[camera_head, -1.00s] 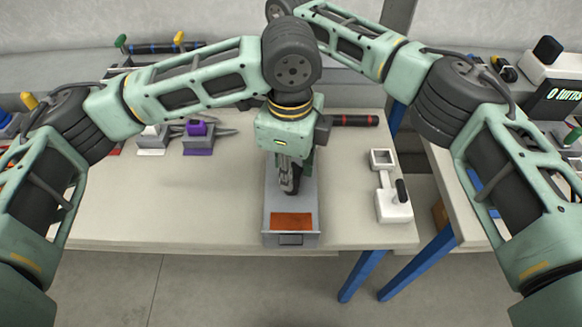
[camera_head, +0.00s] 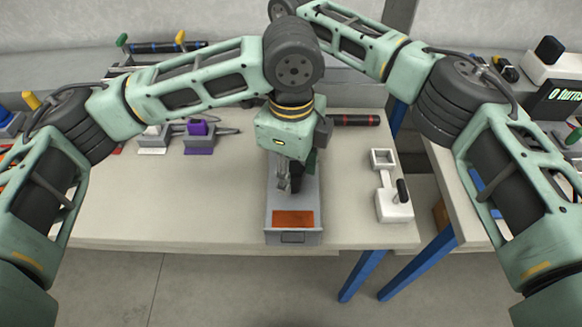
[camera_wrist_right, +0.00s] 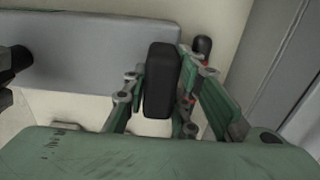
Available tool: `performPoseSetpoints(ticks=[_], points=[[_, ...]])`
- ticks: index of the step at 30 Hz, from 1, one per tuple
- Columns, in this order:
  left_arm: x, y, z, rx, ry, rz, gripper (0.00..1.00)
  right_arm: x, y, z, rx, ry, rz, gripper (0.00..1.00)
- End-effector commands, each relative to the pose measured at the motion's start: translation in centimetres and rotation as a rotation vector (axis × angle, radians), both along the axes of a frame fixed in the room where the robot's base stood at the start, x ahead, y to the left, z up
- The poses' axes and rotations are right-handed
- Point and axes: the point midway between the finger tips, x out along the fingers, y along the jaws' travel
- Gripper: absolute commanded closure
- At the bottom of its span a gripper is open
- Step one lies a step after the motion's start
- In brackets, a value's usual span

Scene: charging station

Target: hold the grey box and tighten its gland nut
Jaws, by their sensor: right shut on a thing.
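The grey box (camera_head: 293,238) is long, with an orange panel (camera_head: 292,218) on top, and lies at the bench's front edge. My left gripper (camera_head: 290,188) points down over the box's middle. Its fingers look close together, but whether they touch anything is unclear. My right gripper is mostly hidden behind my left wrist in the head view. In the right wrist view my right gripper (camera_wrist_right: 160,85) is shut on a black block-like piece (camera_wrist_right: 161,75), beside a grey surface (camera_wrist_right: 95,45) that appears to be the box. The gland nut cannot be made out.
A white device with a black handle (camera_head: 394,205) stands on the bench right of the box. A black tool with red bands (camera_head: 355,120) lies behind. A purple fixture (camera_head: 198,140) and a grey-white one (camera_head: 152,140) stand at back left. Bench left of the box is clear.

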Motion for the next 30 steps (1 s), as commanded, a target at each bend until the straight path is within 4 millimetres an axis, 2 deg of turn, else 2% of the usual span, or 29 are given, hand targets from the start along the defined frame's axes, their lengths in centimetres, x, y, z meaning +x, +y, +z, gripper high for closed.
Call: performPoseSetpoints(ticks=[5, 8, 21, 25, 30], points=[[0.1, 0.0, 0.3, -0.001, -0.003, 0.003, 0.61, -0.1, 0.2, 0.0, 0.002, 0.003, 0.002, 0.96], [0.2, 0.0, 1.2, -0.002, -0.005, 0.003, 0.61, -0.2, 0.2, 0.0, 0.002, 0.004, 0.003, 0.96], [0.2, -0.1, 9.9, 0.0, -0.003, 0.001, 0.61, -0.2, 0.3, 0.0, 0.002, 0.006, 0.004, 0.96], [0.2, -0.1, 11.3, -0.001, -0.002, 0.001, 0.61, -0.2, 0.3, 0.0, 0.002, 0.006, 0.004, 0.96], [0.1, 0.0, 12.0, 0.001, 0.0, 0.0, 0.61, -0.3, 0.3, 0.0, 0.002, 0.006, 0.004, 0.96]])
